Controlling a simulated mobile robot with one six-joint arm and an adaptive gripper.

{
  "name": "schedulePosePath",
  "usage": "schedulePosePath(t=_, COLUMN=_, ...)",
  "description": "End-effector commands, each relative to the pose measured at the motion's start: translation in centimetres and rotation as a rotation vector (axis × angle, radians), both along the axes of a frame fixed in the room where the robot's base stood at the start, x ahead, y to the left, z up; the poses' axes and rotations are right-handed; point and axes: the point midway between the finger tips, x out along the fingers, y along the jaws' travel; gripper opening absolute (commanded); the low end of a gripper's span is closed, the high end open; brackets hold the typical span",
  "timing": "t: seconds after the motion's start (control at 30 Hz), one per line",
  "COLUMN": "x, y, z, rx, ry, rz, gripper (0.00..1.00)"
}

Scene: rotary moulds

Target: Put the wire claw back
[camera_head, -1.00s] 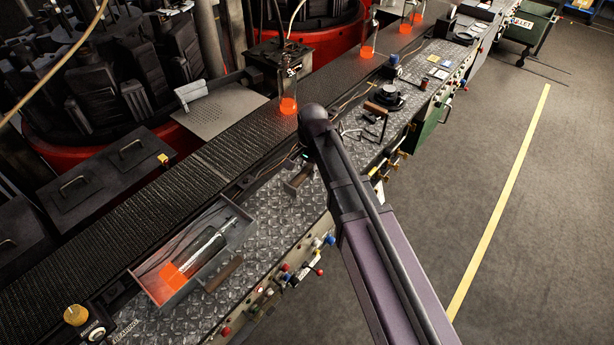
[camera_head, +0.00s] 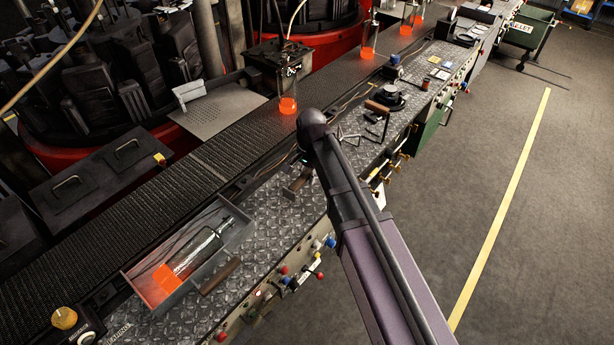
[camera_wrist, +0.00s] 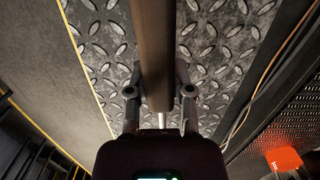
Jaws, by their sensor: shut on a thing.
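In the wrist view, my gripper (camera_wrist: 161,85) is shut on a long brown handle (camera_wrist: 152,35), above the diamond-plate bench. A thin metal shaft shows below the handle, between the fingers. This looks like the wire claw, but its claw end cannot be made out. In the head view, my arm covers most of the gripper and the held tool, near the middle of the bench.
The diamond-plate bench (camera_head: 262,240) runs beside a dark conveyor (camera_head: 200,165) with glowing bottles (camera_head: 287,103). A grey tray (camera_head: 127,283) holds a glass bottle with an orange base. A brown handle (camera_head: 221,277) lies beside it. Other tools (camera_head: 376,107) lie further along.

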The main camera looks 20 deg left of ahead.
Motion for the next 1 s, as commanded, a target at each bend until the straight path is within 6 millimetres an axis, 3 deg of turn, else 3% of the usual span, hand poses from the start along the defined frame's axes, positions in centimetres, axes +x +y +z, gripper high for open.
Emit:
schedulePosePath(t=0.1, x=0.0, y=0.0, z=-0.3, rx=0.0, ry=0.0, rz=0.0, gripper=0.0)
schedulePosePath(t=0.13, x=0.0, y=0.0, z=-0.3, rx=0.0, ry=0.0, rz=0.0, gripper=0.35)
schedulePosePath(t=0.23, x=0.0, y=0.0, z=-0.2, rx=0.0, ry=0.0, rz=0.0, gripper=0.64)
schedulePosePath(t=0.7, x=0.0, y=0.0, z=-0.1, rx=0.0, ry=0.0, rz=0.0, gripper=0.64)
schedulePosePath(t=1.0, x=0.1, y=0.0, z=1.3, rx=0.0, ry=0.0, rz=0.0, gripper=0.64)
